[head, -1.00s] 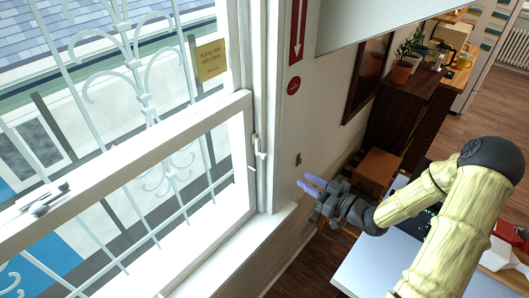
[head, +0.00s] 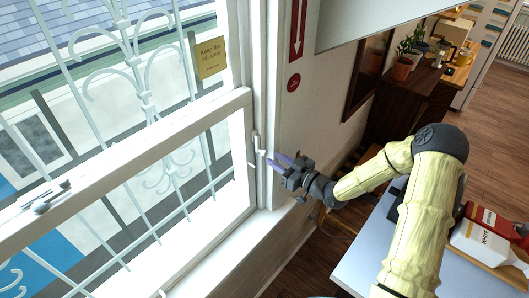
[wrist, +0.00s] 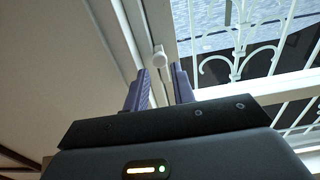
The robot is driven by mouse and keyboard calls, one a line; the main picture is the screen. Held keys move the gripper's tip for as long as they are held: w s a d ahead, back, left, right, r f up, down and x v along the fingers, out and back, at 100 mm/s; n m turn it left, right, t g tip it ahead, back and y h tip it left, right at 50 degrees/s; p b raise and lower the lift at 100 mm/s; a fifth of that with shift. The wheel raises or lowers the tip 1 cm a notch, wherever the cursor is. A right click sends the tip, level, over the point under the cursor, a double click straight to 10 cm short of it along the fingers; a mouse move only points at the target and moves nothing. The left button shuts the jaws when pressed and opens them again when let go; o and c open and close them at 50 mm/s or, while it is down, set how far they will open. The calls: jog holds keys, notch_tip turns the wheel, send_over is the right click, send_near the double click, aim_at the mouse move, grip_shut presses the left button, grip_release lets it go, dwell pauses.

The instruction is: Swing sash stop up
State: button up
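The sash stop (head: 257,143) is a small white lever on the right side of the window frame, beside the end of the sash rail. It appears to hang down. In the wrist view its rounded white end (wrist: 158,59) shows just beyond and between my fingertips. My gripper (head: 277,160) has two bluish-purple fingers pointing left at the stop, close to its lower end. In the wrist view my gripper (wrist: 160,72) is open with an empty gap between the fingers. I cannot tell whether a finger touches the stop.
A pale table (head: 365,262) with a white-and-red container (head: 485,235) stands at the right.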

aim_at(266, 154)
jog(key=x, duration=0.5)
jog(key=shift+w+a, duration=0.2)
jog(key=shift+a, duration=0.05)
grip_shut()
